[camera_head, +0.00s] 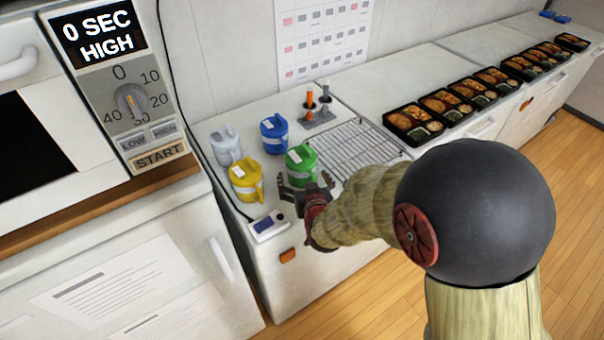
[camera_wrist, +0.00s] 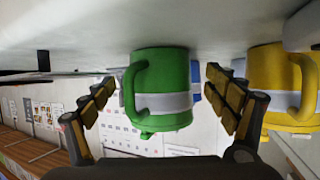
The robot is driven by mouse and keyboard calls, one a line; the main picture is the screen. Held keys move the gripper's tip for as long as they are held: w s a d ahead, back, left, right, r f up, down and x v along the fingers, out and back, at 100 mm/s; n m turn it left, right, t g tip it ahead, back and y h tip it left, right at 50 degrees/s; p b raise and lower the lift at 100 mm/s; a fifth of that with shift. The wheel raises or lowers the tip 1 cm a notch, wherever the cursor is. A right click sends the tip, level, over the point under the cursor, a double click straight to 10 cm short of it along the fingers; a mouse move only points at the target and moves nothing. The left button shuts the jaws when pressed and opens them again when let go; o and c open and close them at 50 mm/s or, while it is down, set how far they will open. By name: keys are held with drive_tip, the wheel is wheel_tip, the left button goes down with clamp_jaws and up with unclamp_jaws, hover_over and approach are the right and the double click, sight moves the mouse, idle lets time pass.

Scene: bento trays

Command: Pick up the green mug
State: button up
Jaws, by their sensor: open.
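The green mug (camera_head: 301,161) stands on the white counter, nearest my gripper among several mugs, with a pale band around it. My gripper (camera_head: 305,190) is open just in front of it, on the near side. In the wrist view the picture is upside down, and the green mug (camera_wrist: 161,90) lies between the two open fingers (camera_wrist: 158,100), with its handle on the left side. The fingers appear apart from the mug, and nothing is held. In the head view my gripper hides the mug's lower part.
A yellow mug (camera_head: 246,179) stands close left of the green one, a blue mug (camera_head: 274,133) behind, and a grey mug (camera_head: 226,146) at back left. A wire rack (camera_head: 352,147) lies to the right. A small white device (camera_head: 268,226) sits at the front edge. Bento trays (camera_head: 412,123) line the farther counter.

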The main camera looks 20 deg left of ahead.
drive_tip(key=b+x, duration=0.1)
drive_tip(key=x, duration=0.2)
drive_tip(key=shift+w+f, duration=0.15)
drive_tip(key=shift+f, duration=0.1)
drive_tip(key=shift+c, duration=1.1)
drive_tip(key=c, duration=1.5)
drive_tip(key=shift+r, duration=0.15)
drive_tip(key=shift+c, duration=0.4)
